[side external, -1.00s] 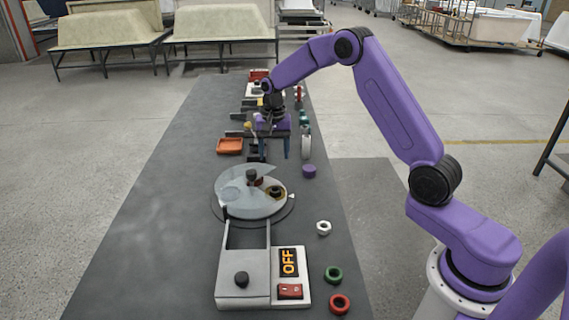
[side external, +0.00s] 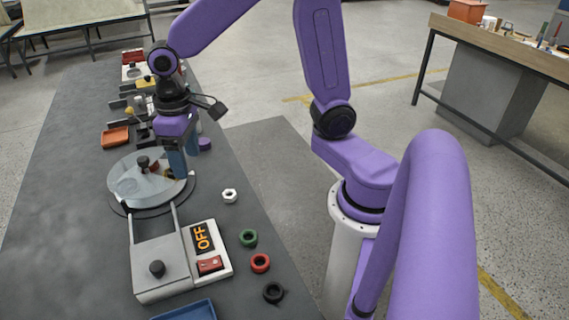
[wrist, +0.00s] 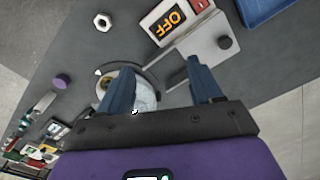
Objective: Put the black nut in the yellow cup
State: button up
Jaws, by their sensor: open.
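A black nut (side external: 274,292) lies on the grey table at the front, nearest in a row after red, green and white nuts. A round turntable (side external: 124,209) has a clear cover (side external: 128,182) over part of it. In the wrist view a small yellowish round piece (wrist: 129,77) sits on the turntable by the left finger; it may be the yellow cup, but I cannot tell. My gripper (side external: 184,172) is open, fingers down, above the turntable's far right side. The wrist view shows my two blue fingers (wrist: 160,72) apart with nothing held.
The grey control box (side external: 162,268) with an OFF display (side external: 202,238) and red switch (side external: 210,265) stands before the turntable. A white nut (side external: 230,196), green nut (side external: 248,238) and red nut (side external: 260,263) lie to its right. A blue tray (side external: 192,312) is at the front.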

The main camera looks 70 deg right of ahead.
jog(key=s+d+n, duration=0.2)
jog(key=s+n, duration=0.2)
jog(key=s, duration=0.6)
jog(key=s+d+n, duration=0.2)
jog(key=s+n, duration=0.3)
jog(key=s, duration=0.4)
jog(key=shift+s, duration=0.4)
